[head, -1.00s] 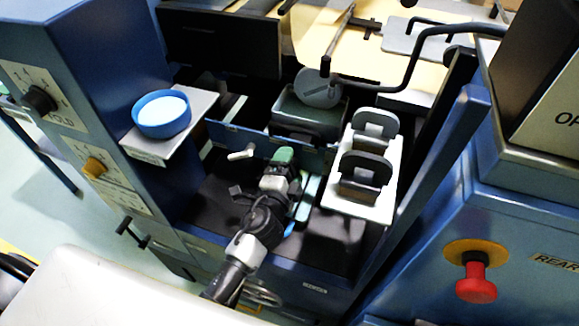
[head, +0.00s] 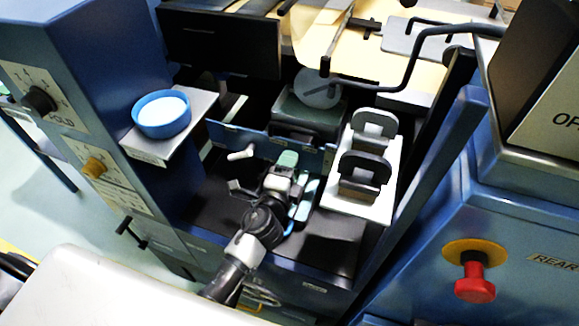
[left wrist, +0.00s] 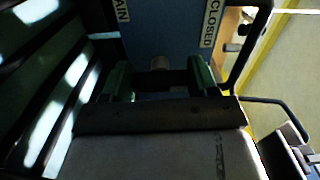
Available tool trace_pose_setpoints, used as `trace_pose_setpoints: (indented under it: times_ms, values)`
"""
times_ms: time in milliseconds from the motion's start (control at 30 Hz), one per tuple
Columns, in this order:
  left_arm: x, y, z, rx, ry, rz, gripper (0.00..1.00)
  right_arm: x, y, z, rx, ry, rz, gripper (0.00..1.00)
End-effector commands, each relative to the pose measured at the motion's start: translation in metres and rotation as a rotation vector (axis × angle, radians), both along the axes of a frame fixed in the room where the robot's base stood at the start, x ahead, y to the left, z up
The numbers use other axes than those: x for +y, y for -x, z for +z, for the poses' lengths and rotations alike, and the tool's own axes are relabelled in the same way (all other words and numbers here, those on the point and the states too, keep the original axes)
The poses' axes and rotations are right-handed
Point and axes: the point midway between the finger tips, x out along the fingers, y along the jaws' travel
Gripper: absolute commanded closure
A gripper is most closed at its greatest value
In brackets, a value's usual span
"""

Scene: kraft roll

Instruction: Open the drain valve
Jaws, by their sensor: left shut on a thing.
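My left gripper (head: 287,161) reaches down to the blue panel (head: 228,137) inside the machine. In the left wrist view its two green fingers (left wrist: 160,78) stand apart, with a dark bar, the drain valve handle (left wrist: 165,81), between them, and they are shut on it. A round grey pivot (left wrist: 160,63) shows just beyond the bar. A label ending in "AIN" (left wrist: 122,10) is above left, and a "CLOSED" label (left wrist: 212,22) is above right. In the head view the gripper hides the handle. My right gripper is not in view.
A white lever (head: 242,153) sticks out from the panel left of my gripper. A white block with black handles (head: 365,160) stands close on the right. A shelf with a blue dish (head: 161,114) is at left. A red knob (head: 475,283) is at lower right.

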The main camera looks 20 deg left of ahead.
Motion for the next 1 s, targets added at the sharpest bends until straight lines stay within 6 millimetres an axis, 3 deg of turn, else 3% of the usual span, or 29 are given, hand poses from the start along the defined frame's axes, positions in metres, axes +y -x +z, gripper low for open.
trace_pose_setpoints:
  times_ms: [600, 1000]
  values:
    - [0.0, 0.0, 0.001, -0.017, -0.569, -0.001, 0.64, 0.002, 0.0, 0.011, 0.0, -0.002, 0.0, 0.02]
    - [-0.001, 0.0, 0.001, -0.026, -0.795, -0.001, 0.64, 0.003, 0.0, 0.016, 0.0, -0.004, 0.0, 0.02]
